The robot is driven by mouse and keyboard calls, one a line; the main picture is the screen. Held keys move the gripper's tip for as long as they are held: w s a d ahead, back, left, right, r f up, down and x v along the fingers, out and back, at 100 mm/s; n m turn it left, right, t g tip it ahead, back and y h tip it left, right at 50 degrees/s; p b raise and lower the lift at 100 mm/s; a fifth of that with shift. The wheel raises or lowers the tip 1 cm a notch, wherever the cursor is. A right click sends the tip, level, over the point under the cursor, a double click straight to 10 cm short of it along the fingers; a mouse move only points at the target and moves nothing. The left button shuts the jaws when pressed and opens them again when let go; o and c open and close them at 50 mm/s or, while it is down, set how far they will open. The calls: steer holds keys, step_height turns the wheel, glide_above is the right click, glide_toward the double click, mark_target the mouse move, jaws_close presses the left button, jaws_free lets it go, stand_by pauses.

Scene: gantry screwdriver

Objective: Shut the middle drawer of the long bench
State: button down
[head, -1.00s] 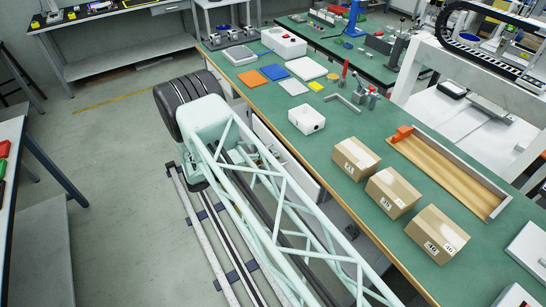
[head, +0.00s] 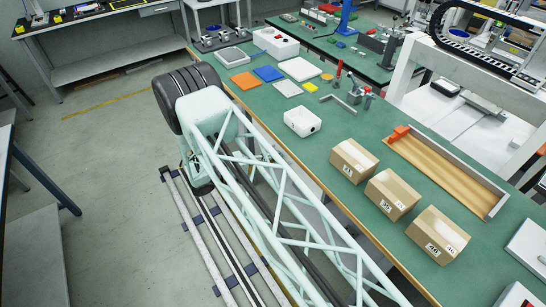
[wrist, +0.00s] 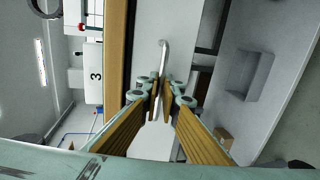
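The long bench (head: 330,127) has a green top and runs diagonally through the head view. My pale green lattice arm covers most of its front side there, so how far any drawer stands out cannot be told. In the wrist view a pale grey panel, apparently a drawer front (wrist: 182,22), lies beside the bench's wooden edge (wrist: 117,45). A curved metal handle (wrist: 164,48) stands out from it. My gripper (wrist: 161,88) has its two wood-coloured fingers close together on either side of the handle. Whether they press on it is unclear. The gripper is hidden in the head view.
Several cardboard boxes (head: 392,194), a white box (head: 303,121) and a wooden tray (head: 445,172) stand on the bench top. Floor rails (head: 215,235) run alongside the bench. The floor at left is mostly clear. The wrist view shows a grey recessed panel (wrist: 250,72) at right.

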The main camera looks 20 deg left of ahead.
steer(key=shift+w+r, duration=0.1)
steer(key=shift+w, duration=0.05)
steer(key=c, duration=2.9)
jaws_free()
steer(key=shift+d, duration=0.15)
steer(key=shift+v, duration=6)
steer(key=shift+w, duration=0.1)
